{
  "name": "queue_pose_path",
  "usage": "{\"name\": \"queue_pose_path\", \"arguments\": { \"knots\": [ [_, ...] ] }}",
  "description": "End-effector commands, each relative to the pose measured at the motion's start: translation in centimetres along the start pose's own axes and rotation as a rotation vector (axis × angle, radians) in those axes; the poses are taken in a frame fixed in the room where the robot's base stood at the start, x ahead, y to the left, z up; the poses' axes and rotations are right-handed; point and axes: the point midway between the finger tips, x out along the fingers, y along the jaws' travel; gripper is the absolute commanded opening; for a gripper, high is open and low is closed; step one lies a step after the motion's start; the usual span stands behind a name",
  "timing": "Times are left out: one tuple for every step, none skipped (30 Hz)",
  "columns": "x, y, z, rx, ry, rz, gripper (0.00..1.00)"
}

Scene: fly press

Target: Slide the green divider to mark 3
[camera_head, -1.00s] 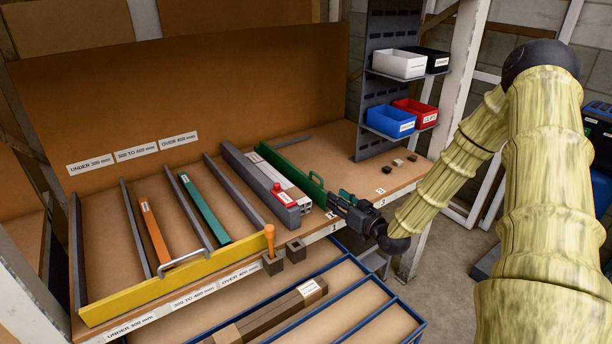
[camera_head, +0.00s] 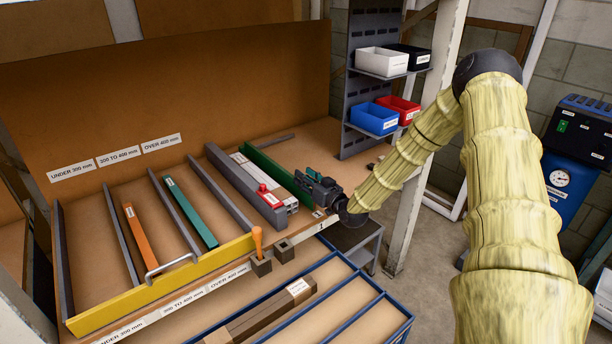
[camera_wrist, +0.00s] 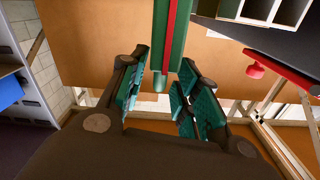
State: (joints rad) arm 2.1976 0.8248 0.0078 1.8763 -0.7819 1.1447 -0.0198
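The green divider (camera_head: 274,168) stands on the bench, running from back to front, just right of the pale tubes and the red clamp (camera_head: 268,195). My gripper (camera_head: 304,181) is at the divider's front end and hides its handle in the head view. In the wrist view the divider (camera_wrist: 180,30) with a red strip lies straight ahead, its end close to the gap between my green-padded fingers (camera_wrist: 164,98). The fingers are apart, and I see nothing clamped. A small label (camera_head: 318,213) sits on the bench's front edge; its number is too small to read.
Grey dividers (camera_head: 220,185), an orange bar (camera_head: 140,240) and a green bar (camera_head: 190,210) lie left. A yellow front rail (camera_head: 130,303) edges the bench. The bin rack (camera_head: 358,85) stands behind right of my gripper. Bench right of the divider looks mostly clear.

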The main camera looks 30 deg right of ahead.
Motion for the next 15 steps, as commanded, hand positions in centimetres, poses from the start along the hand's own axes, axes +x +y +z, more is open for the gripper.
{"name": "queue_pose_path", "arguments": {
  "knots": [
    [0.33,0.05,0.03,0.000,-0.001,0.001,0.32],
    [0.52,0.08,0.03,0.000,-0.001,0.001,0.32],
    [0.73,0.10,0.02,0.000,-0.001,0.002,0.32],
    [0.86,0.11,0.01,0.000,0.000,0.002,0.32],
    [0.96,0.12,0.01,0.000,0.000,0.002,0.32],
    [1.05,0.12,0.01,0.001,0.000,0.002,0.32],
    [1.09,0.13,0.01,0.001,0.000,0.002,0.32],
    [1.12,0.13,0.02,0.001,0.000,0.002,0.32],
    [1.13,0.14,0.02,0.001,0.000,0.003,0.32],
    [1.13,0.14,0.02,0.001,0.000,0.003,0.32],
    [1.13,0.15,0.02,0.001,0.000,0.003,0.32],
    [1.12,0.16,0.02,0.001,0.000,0.003,0.32],
    [1.11,0.16,0.02,0.001,0.000,0.003,0.32],
    [1.10,0.17,0.02,0.001,0.000,0.003,0.32],
    [1.09,0.18,0.01,0.001,0.000,0.003,0.30]
  ]
}}
